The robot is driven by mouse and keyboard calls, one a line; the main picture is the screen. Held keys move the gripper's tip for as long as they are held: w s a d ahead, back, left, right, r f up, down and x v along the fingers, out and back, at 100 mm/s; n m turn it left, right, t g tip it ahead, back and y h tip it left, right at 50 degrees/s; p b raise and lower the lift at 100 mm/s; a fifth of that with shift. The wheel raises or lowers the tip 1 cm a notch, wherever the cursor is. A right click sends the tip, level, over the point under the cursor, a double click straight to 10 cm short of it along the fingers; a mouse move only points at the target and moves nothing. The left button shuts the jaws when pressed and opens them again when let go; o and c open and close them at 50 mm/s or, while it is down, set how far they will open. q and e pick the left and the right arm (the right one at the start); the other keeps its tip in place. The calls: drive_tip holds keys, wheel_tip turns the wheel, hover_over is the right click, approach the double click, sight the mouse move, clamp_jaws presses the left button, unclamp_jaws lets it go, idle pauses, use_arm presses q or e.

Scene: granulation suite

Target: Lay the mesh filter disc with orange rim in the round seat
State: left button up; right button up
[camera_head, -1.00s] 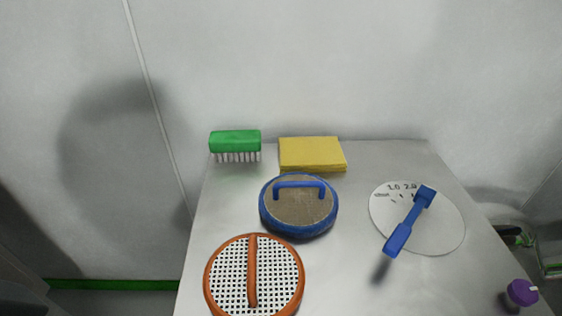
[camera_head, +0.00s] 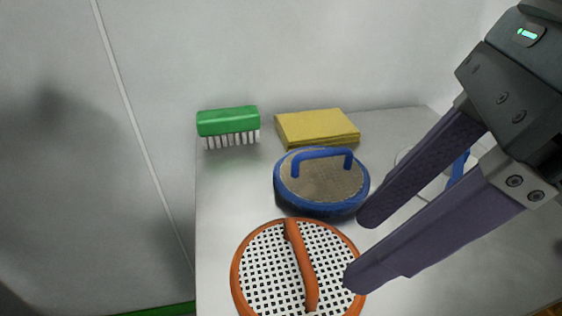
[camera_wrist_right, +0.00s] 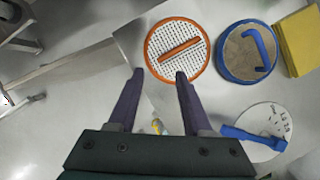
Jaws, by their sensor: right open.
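The mesh filter disc with orange rim (camera_head: 262,272) lies on the grey table, with white mesh and an upright orange bar handle across it. It also shows in the right wrist view (camera_wrist_right: 158,42). My right gripper (camera_head: 362,248) is open and empty; in the head view its fingertips overlap the disc's right edge. In the right wrist view the gripper (camera_wrist_right: 158,75) has its fingers spread on the near side of the disc. Height above the disc is hard to judge. I cannot make out a round seat for certain. My left gripper is not in view.
A blue-rimmed disc with a blue handle (camera_head: 318,182) lies just behind the orange one. A green brush (camera_head: 228,122) and yellow sponge (camera_head: 316,128) are at the back.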

hover_over(318, 290)
drive_tip(key=d, duration=0.2)
drive_tip(key=f, duration=0.4)
drive_tip(key=shift+s+d+f+b, duration=0.1)
drive_tip(key=shift+s+f+b, duration=0.05)
drive_tip(key=shift+s+b, duration=0.2)
drive_tip(key=x, duration=0.5)
drive_tip(key=shift+w+f+b, duration=0.1)
drive_tip(key=shift+f+b, duration=0.1)
drive_tip(key=shift+b, duration=0.2)
drive_tip(key=shift+c, duration=0.2)
clamp_jaws()
